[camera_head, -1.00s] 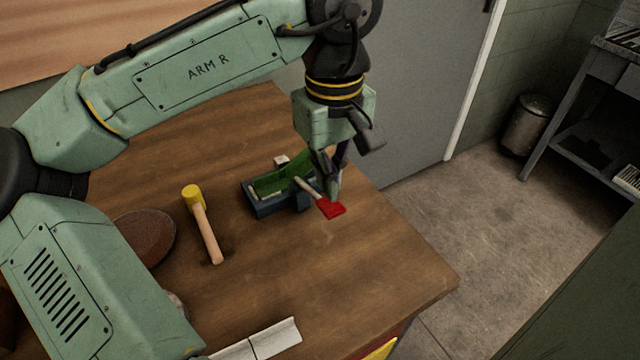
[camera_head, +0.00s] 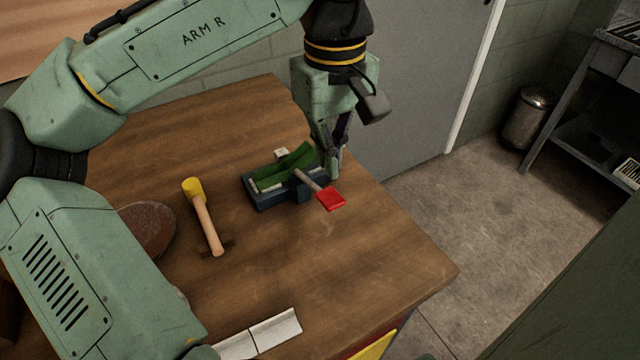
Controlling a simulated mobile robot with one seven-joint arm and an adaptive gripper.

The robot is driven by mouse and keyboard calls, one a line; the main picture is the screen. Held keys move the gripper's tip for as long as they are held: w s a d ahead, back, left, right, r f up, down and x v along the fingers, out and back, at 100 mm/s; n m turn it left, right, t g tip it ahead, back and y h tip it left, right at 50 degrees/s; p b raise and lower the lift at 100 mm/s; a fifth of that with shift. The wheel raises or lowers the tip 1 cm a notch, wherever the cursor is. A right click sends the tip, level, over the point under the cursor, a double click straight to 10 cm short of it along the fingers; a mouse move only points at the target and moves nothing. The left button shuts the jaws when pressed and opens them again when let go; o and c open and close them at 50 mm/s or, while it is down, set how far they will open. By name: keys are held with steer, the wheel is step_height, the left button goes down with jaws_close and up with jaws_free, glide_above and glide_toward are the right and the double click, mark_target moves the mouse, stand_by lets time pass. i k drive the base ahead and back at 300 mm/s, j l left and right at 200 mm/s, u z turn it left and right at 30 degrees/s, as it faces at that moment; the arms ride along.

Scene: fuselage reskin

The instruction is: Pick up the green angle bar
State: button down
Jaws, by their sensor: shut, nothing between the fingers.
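The green angle bar (camera_head: 284,168) lies tilted along the top of a dark blue vise-like block (camera_head: 264,202) on the wooden table. Its right end is close to my gripper (camera_head: 335,172). My gripper points down just right of the bar and the block, above the table's right edge. Its fingers are shut with nothing between them. Whether a finger touches the bar or the block I cannot tell.
A yellow-headed mallet (camera_head: 204,215) stands or lies to the left. A pale angled strip (camera_head: 275,330) lies at the front edge. The right front of the table (camera_head: 400,270) is clear.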

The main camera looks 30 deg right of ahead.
mark_target(267, 177)
steer(key=k, duration=1)
